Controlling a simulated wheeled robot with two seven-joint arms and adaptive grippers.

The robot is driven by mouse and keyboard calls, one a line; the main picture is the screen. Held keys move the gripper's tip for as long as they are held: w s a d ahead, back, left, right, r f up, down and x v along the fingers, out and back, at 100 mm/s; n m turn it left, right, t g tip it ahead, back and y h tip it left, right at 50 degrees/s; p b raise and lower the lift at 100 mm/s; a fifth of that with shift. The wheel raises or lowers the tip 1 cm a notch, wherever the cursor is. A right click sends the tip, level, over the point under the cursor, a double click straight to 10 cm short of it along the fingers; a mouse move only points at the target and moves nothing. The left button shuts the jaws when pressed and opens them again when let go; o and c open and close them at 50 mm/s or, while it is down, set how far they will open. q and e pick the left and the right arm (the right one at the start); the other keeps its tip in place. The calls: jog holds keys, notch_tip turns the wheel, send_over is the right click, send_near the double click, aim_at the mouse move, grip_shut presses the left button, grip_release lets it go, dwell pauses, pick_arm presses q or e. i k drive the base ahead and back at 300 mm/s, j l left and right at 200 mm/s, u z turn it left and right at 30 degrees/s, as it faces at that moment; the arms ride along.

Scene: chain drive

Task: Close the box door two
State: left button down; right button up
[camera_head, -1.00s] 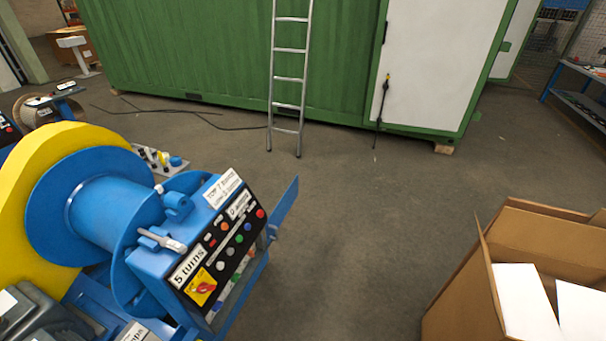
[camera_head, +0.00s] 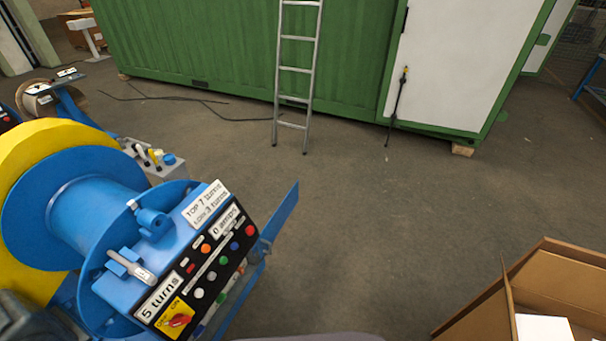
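A blue control box (camera_head: 160,262) stands at the lower left, with labels, coloured buttons and a red knob on its sloping face. A flat blue panel (camera_head: 281,215), which looks like an open door, sticks out from its right side. Whether this is box door two I cannot tell. A large white door panel (camera_head: 465,70) on the green container (camera_head: 235,45) at the back looks shut. Neither of my grippers is in view.
A blue drum (camera_head: 85,215) and a yellow wheel (camera_head: 40,150) adjoin the control box. An open cardboard box (camera_head: 480,315) stands at the lower right. A ladder (camera_head: 296,70) leans on the container. The middle floor is clear.

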aim_at(271, 230)
jog(key=i+l+u, duration=0.15)
jog(key=i+l, duration=0.15)
jog(key=i+l+u, duration=0.15)
jog(key=i+l, duration=0.2)
jog(key=i+l+u, duration=0.35)
jog(key=i+l, duration=0.25)
jog(key=l, duration=0.2)
jog(key=i+l+u, duration=0.15)
jog(key=l, duration=0.25)
jog(key=i+l+u, duration=0.15)
jog(key=i+l, duration=0.15)
jog(key=l, duration=0.2)
jog(key=l+u, duration=0.4)
jog(key=l, duration=0.9)
jog(key=k+l, duration=0.15)
jog(key=l, duration=0.15)
jog(key=k+l+u, duration=0.1)
jog(key=l, duration=0.2)
jog(key=k+l, duration=0.2)
jog(key=l+u, duration=0.05)
jog(key=l, duration=0.05)
